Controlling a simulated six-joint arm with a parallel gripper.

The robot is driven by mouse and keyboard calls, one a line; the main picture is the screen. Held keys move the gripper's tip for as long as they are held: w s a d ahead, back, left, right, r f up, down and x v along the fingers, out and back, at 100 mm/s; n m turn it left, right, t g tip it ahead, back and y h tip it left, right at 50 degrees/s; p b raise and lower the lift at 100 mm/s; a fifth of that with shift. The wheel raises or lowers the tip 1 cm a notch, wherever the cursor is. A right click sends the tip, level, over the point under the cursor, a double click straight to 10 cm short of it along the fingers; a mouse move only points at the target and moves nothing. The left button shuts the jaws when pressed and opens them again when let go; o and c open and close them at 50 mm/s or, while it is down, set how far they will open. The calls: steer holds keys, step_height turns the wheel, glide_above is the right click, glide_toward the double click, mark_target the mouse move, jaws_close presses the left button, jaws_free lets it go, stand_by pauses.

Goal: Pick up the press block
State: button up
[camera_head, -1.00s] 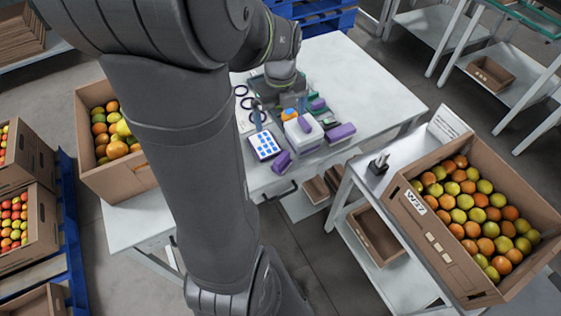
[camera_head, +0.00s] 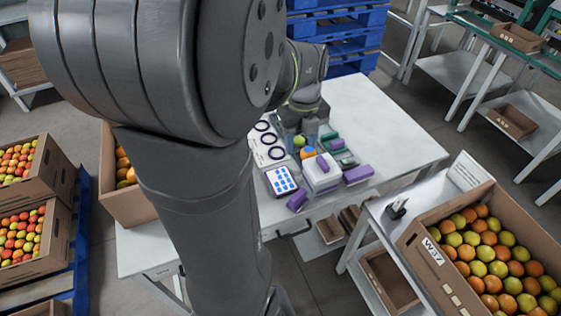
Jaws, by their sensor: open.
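Several purple blocks are on the white table (camera_head: 385,115). One purple block (camera_head: 322,164) lies on top of a white box (camera_head: 318,181). Another purple block (camera_head: 357,175) lies to the right of the box, and one (camera_head: 297,200) lies tilted at its lower left. A smaller purple piece (camera_head: 337,144) lies behind, by green pieces. I cannot tell which of these, if any, is the press block. My gripper (camera_head: 300,127) is above the back of this group, behind the white box. It is open; its fingertips are small and hard to make out.
A white pad with blue squares (camera_head: 281,181) and a card with dark rings (camera_head: 266,140) lie to the left. A yellow-green ball (camera_head: 299,141) and an orange-and-blue piece (camera_head: 308,153) are close in front of my gripper. The table's right side is clear. A fruit crate (camera_head: 437,266) stands at the lower right.

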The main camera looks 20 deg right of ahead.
mark_target(298, 194)
steer(key=s+a+f+n+t+h, duration=0.1)
steer(key=a+f+n+h, duration=0.2)
steer(key=n, duration=0.9)
steer(key=s+a+f+n+t+h, duration=0.1)
steer(key=a+f+n, duration=0.3)
steer(key=n, duration=0.7)
steer(key=x, duration=0.8)
steer(key=d+x, duration=0.1)
steer(key=x, duration=0.3)
steer(key=shift+d+f, duration=0.2)
steer(key=shift+s+d+f, duration=0.1)
steer(key=shift+d+f, duration=0.2)
steer(key=shift+f, duration=0.45)
steer(key=shift+s+d+f, duration=0.1)
steer(key=shift+d+f, duration=0.15)
steer(key=shift+f, duration=0.45)
steer(key=shift+x, duration=1.1)
jaws_close()
